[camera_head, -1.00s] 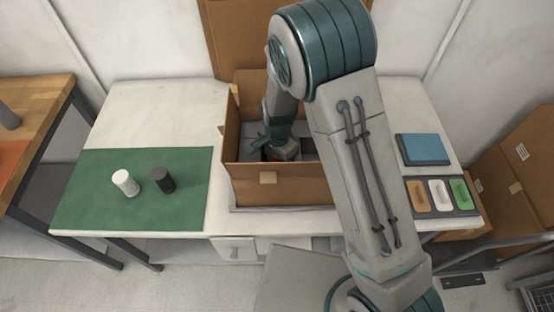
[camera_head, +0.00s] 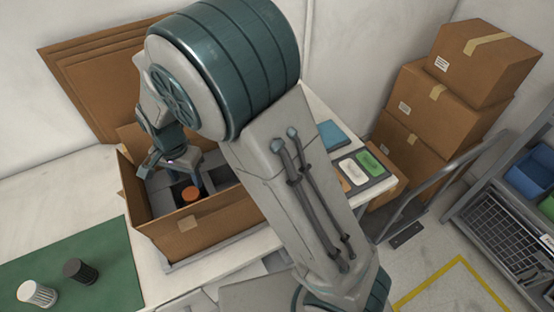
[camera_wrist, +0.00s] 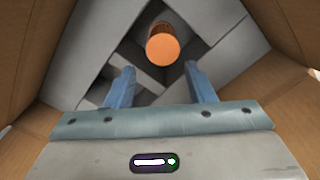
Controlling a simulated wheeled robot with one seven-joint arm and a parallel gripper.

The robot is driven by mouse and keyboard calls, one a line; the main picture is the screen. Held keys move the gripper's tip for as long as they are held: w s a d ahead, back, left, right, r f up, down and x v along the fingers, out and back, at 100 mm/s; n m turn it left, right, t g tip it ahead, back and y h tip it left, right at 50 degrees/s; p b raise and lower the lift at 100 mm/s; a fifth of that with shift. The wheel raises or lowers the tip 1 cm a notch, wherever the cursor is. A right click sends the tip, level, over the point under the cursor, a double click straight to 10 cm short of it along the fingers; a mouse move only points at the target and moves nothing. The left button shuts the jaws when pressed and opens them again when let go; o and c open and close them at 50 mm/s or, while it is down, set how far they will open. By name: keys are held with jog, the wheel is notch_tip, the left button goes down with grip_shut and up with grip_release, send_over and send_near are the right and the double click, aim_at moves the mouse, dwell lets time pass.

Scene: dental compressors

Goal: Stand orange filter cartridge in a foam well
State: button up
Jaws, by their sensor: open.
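The orange filter cartridge (camera_head: 190,194) stands in a well of the grey foam (camera_head: 222,177) inside the open cardboard box (camera_head: 205,217). In the wrist view, the cartridge's round orange top (camera_wrist: 162,49) shows ahead of the fingers, with its side visible and grey foam around its base. My gripper (camera_head: 183,178) is inside the box mouth, above the foam. In the wrist view my gripper (camera_wrist: 157,85) has its two blue fingers apart with nothing between them, and the cartridge is clear of them.
A tray with coloured pieces (camera_head: 362,167) and a blue block (camera_head: 331,135) lie to the right. The box walls closely surround my gripper.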

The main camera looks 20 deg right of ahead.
jog(key=d+r+n+y, duration=0.1)
jog(key=d+r, duration=0.6)
jog(key=d, duration=0.1)
jog(key=s+d+r+n+t, duration=0.1)
jog(key=s+d+r+n, duration=0.1)
jog(key=s+d+r, duration=0.2)
jog(key=s+d+r+n+t+h, duration=0.1)
jog(key=s+d+r+n+t, duration=0.1)
jog(key=s+d, duration=0.8)
jog(key=d+r+n, duration=0.1)
jog(key=d+r, duration=0.1)
jog(key=d, duration=0.1)
jog(key=shift+d, duration=0.2)
